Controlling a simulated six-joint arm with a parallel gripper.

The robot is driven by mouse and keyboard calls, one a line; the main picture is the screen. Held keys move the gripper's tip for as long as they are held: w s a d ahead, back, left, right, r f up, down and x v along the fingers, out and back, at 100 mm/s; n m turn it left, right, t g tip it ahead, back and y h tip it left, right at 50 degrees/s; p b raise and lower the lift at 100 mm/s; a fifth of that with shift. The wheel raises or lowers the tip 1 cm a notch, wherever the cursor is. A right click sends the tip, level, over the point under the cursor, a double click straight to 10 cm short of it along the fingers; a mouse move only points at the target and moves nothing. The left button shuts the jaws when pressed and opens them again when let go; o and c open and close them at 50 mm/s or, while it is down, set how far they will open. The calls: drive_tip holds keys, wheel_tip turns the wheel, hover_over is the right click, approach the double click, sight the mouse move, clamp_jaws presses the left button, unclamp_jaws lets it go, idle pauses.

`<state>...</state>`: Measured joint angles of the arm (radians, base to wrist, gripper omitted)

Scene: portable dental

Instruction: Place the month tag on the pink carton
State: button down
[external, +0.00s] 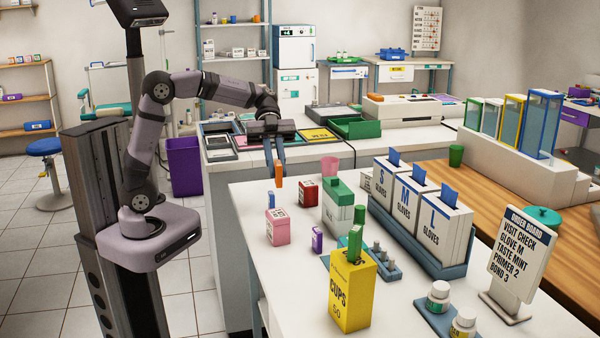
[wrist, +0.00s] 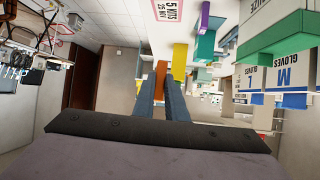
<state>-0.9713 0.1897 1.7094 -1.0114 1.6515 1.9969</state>
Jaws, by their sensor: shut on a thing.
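My gripper (external: 277,168) points down above the far left part of the white counter. It is shut on an upright orange tag (external: 279,175), which I take as the month tag; no writing on it is readable. In the wrist view the orange tag (wrist: 161,74) sits between the fingertips (wrist: 160,84). The pink carton (external: 277,229) stands on the counter below and nearer the camera, apart from the held tag. Its printed face shows at the top of the wrist view (wrist: 169,14).
A blue tag (external: 271,200) stands by the carton's far edge; I cannot tell if they touch. A red carton (external: 307,192), a purple piece (external: 317,239), a green-topped carton (external: 338,205) and a yellow cups box (external: 352,291) stand to the right. The counter's left edge is close.

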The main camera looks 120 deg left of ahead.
sight(275, 209)
drive_tip(key=shift+n+t, duration=0.6)
drive_tip(key=shift+t, duration=0.3)
drive_tip(key=shift+s+a+f+b, duration=0.1)
drive_tip(key=shift+s+f+b, duration=0.15)
drive_tip(key=shift+f, duration=1.15)
drive_tip(key=shift+s+a+f+b, duration=0.1)
drive_tip(key=shift+f+b, duration=0.2)
drive_tip(key=shift+f, duration=1.05)
drive_tip(key=shift+s+a+f+b, duration=0.1)
drive_tip(key=shift+s+f+b, duration=0.15)
drive_tip(key=shift+f, duration=1.15)
drive_tip(key=shift+f, duration=0.15)
drive_tip(key=c, duration=1.8)
unclamp_jaws()
drive_tip(key=shift+r, duration=0.25)
drive_tip(key=v, duration=1.2)
drive_tip(key=shift+w+d, duration=0.1)
